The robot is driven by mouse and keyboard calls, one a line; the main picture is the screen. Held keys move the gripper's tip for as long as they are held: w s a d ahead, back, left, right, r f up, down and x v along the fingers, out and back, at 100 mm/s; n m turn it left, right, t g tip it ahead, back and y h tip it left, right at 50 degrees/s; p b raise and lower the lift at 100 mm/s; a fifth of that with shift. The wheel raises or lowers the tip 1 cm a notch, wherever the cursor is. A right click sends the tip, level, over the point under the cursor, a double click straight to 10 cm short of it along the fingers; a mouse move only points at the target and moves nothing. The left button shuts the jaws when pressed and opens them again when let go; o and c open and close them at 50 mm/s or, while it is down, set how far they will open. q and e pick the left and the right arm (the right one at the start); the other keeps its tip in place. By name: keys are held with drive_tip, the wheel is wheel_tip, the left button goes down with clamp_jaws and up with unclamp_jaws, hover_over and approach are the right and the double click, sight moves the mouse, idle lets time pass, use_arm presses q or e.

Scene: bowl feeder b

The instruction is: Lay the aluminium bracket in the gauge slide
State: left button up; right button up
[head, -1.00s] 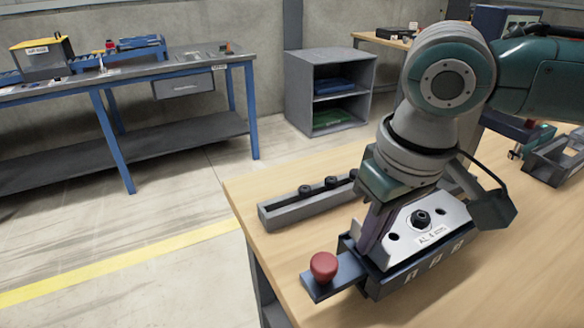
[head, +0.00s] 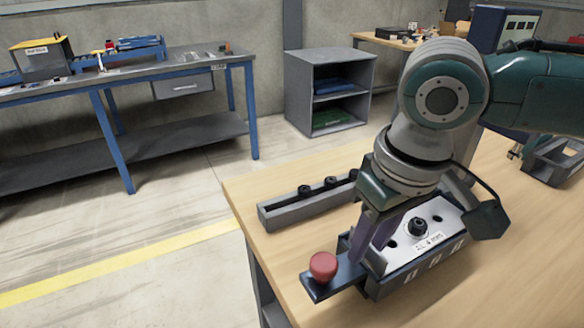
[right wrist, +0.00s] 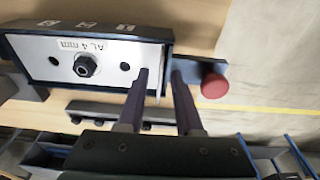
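The aluminium bracket (head: 428,232), a pale plate marked AL 4 mm with a black knob and dark holes, lies flat in the dark gauge slide (head: 415,278). The slide has a red ball handle (head: 323,266) at its near left end. In the right wrist view the bracket (right wrist: 100,62) sits within the slide's dark frame. My right gripper (head: 375,243) is at the bracket's left end, fingers pointing down. In the right wrist view its fingers (right wrist: 160,80) stand apart on either side of the bracket's upturned end, with gaps visible. My left gripper is out of view.
A grey rail with black knobs (head: 300,208) lies behind the slide on the wooden table (head: 500,255). A grey tray (head: 558,160) stands at the right. The table's left edge is close to the slide. A blue-legged bench (head: 190,70) and grey shelf unit (head: 328,90) are farther off.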

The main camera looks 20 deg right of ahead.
wheel_tip(320, 180, up, 13)
drive_tip(key=s+p, duration=0.2)
drive_tip(key=s+a+f+n+t+y, duration=0.25)
drive_tip(key=s+a+f, duration=0.4)
drive_tip(key=a, duration=0.35)
drive_tip(key=s+d+f+m+h, duration=0.1)
drive_tip(key=s+d+f+h, duration=0.1)
drive_tip(key=s+d, duration=0.5)
drive_tip(key=shift+s+f+g, duration=0.25)
drive_tip(key=shift+f+g, duration=0.1)
drive_tip(key=shift+f, duration=0.1)
drive_tip(key=shift+m, duration=0.25)
